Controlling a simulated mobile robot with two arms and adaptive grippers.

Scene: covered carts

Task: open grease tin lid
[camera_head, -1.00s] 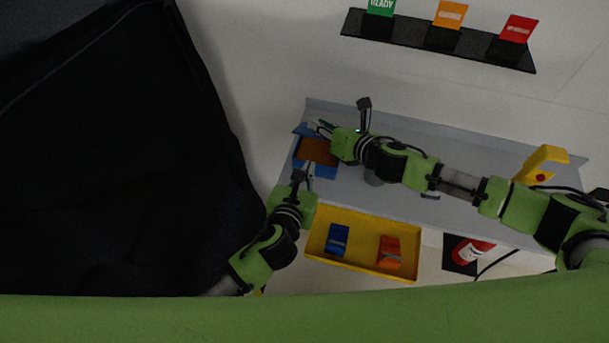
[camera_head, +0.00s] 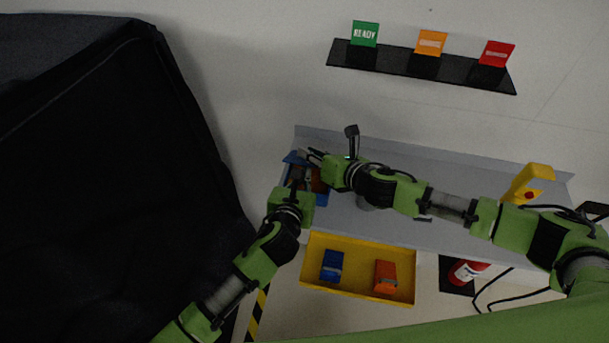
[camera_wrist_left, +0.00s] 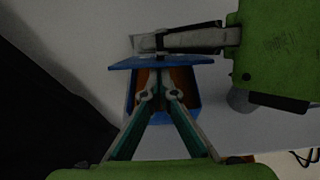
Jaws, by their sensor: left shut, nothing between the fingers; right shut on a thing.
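The grease tin (camera_head: 322,200) is an open blue box with orange-brown inside, at the left end of the grey bench. Its blue lid (camera_head: 291,157) is raised at the far side; in the left wrist view the lid (camera_wrist_left: 125,63) shows nearly edge-on above the tin (camera_wrist_left: 192,118). My right gripper (camera_head: 306,153) is shut on the lid, and it also shows at the top of the left wrist view (camera_wrist_left: 160,42). My left gripper (camera_head: 301,175) is shut and empty over the tin's opening, its fingertips (camera_wrist_left: 160,88) close below the lid. Whether they touch it I cannot tell.
A yellow tray (camera_head: 352,285) with a blue block (camera_head: 332,265) and an orange block (camera_head: 386,276) is in front of the bench (camera_head: 450,165). A yellow device (camera_head: 529,184) stands at the right. A large black covered shape (camera_head: 110,180) fills the left.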

